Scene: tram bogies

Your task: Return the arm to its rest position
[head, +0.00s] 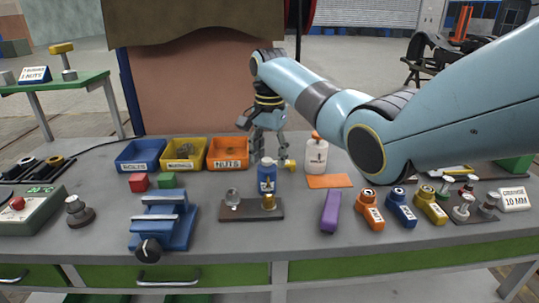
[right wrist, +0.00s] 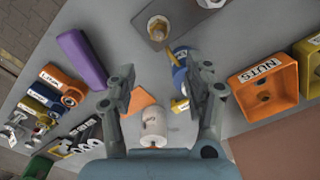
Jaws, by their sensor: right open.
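My right arm, light blue, comes in from the right in the head view and reaches over the bench (head: 110,215). Its gripper (head: 268,148) points down above the bench, just behind a small blue bottle (head: 267,178). In the right wrist view the two fingers (right wrist: 160,90) are wide apart, with nothing held between them. A white bottle (right wrist: 152,124) shows between the fingers, farther down; in the head view it (head: 316,155) stands right of the gripper. One finger partly hides the blue bottle (right wrist: 180,70). My left gripper is not in view.
Blue, yellow and orange bins (head: 228,153) stand left of the gripper. A blue vise (head: 163,222), a dark plate (head: 251,210) with fittings, a purple block (head: 331,212) and several small coloured tools (head: 401,208) stand along the front. An orange mat (head: 329,181) lies near the white bottle.

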